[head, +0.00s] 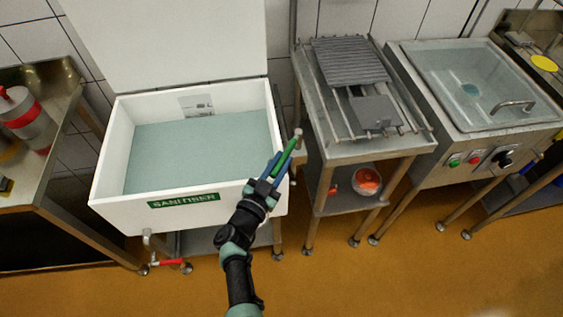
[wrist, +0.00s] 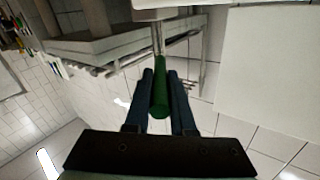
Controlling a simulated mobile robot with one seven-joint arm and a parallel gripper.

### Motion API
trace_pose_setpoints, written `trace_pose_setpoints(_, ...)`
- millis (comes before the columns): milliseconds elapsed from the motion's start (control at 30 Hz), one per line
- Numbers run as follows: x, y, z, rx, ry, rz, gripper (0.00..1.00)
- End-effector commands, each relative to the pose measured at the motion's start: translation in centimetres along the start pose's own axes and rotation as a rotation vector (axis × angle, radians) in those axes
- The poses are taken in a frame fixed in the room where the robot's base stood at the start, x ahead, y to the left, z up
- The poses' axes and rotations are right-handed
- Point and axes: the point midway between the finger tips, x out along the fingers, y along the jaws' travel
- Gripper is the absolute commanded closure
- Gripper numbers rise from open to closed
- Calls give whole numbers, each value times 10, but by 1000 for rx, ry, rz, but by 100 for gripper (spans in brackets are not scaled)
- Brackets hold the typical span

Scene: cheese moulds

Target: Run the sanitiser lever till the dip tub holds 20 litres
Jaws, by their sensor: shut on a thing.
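The white dip tub (head: 107,155) stands left of centre with its lid up and a green SANITISER label on its front. Pale blue-green liquid (head: 190,150) lies in it, below the rim. A small marked plate (head: 197,104) is on the inner back wall; its marks are too small to read. The green sanitiser lever (head: 287,154) is at the tub's right side. My gripper (head: 275,167) is shut on it. In the wrist view the green handle (wrist: 160,98) lies between my blue fingers (wrist: 160,78), with a metal rod beyond it.
A red-handled tap (head: 168,262) is low at the tub's front left. A steel stand (head: 340,150) with grey ribbed plates is to the right, then a steel basin (head: 440,100) with buttons. A left bench (head: 60,90) holds a red-and-grey container. The orange floor in front is clear.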

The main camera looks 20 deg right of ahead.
Motion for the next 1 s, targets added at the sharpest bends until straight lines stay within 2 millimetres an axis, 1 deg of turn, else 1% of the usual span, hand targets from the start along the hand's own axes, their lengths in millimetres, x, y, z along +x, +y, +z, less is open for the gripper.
trace_pose_setpoints(167, 0, 1, 0, 0, 0, 2, 100)
trace_pose_setpoints(200, 0, 1, 0, 0, 0, 2, 70)
trace_pose_setpoints(267, 0, 1, 0, 0, 0, 1, 60)
trace_pose_setpoints(300, 0, 1, 0, 0, 0, 1, 52)
trace_pose_setpoints(333, 0, 1, 0, 0, 0, 1, 48)
trace_pose_setpoints(600, 0, 0, 0, 1, 0, 0, 48)
trace_pose_setpoints(733, -8, -1, -1, 0, 0, -3, 48)
trace_pose_setpoints(867, -28, -1, -3, 0, -1, -5, 48)
trace_pose_setpoints(1000, -59, -1, -3, -2, -2, -7, 48)
